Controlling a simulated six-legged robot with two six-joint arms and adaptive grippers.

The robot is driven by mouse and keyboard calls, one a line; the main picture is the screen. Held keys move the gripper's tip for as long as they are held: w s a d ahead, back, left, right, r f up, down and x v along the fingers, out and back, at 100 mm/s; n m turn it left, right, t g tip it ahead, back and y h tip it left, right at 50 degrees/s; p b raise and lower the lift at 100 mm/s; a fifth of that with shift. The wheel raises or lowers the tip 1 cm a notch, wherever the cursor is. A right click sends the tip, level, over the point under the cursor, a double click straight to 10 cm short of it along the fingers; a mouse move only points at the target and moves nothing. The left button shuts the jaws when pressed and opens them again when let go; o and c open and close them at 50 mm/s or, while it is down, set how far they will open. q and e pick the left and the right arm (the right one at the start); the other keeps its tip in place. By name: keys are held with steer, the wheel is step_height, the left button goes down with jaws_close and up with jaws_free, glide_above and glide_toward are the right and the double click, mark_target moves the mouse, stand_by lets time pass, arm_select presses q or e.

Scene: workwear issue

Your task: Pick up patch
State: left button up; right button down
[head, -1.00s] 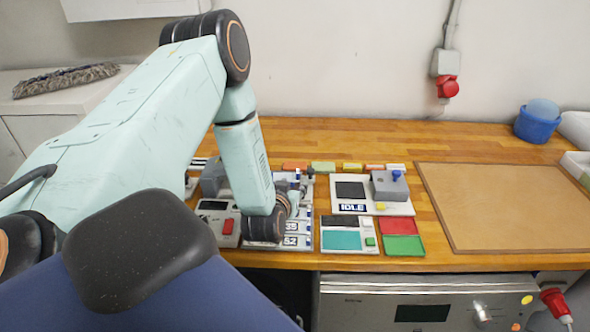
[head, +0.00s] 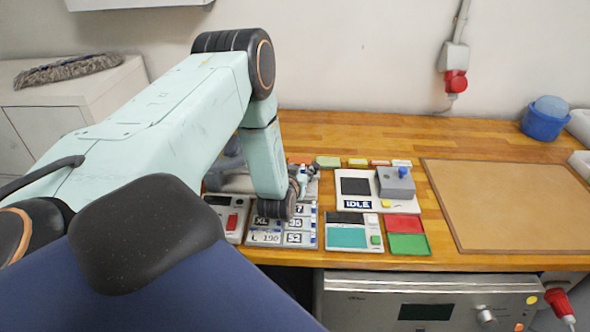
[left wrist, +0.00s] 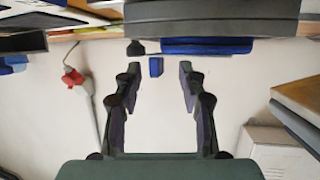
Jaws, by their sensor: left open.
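Flat labelled pieces lie on a board (head: 283,247) at the bench's front. Their markings include XL, L 190, 35 and 52. I cannot tell which piece, if any, is the patch. A small blue block (left wrist: 156,67) shows beyond the fingertips, next to a wider blue thing (left wrist: 207,46). My right gripper is not in view.
A device marked IDLE (head: 356,205) stands right of the board, near red (head: 403,224) and green (head: 408,244) trays. Small coloured pieces line the back, including a green one (head: 328,162). A brown mat (head: 510,205) lies clear at right. A blue tub (head: 543,121) stands behind it.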

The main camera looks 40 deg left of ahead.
arm_select(q)
steer(key=shift+w, duration=0.3)
steer(key=shift+d, duration=0.15)
steer(key=shift+s+d+r, duration=0.1)
steer(key=shift+d+r, duration=0.05)
steer(key=shift+r, duration=0.05)
steer(key=shift+s+a+f, duration=0.1)
steer(key=shift+a, duration=0.15)
steer(key=c, duration=0.3)
steer(key=shift+a+f, duration=0.1)
steer(key=shift+f, duration=0.05)
steer(key=shift+c, duration=1.4)
steer(key=shift+w, duration=0.2)
steer(key=shift+c, duration=0.9)
steer(key=shift+d, duration=0.25)
jaws_close()
steer(key=shift+s+r, duration=0.1)
steer(key=shift+r, duration=0.1)
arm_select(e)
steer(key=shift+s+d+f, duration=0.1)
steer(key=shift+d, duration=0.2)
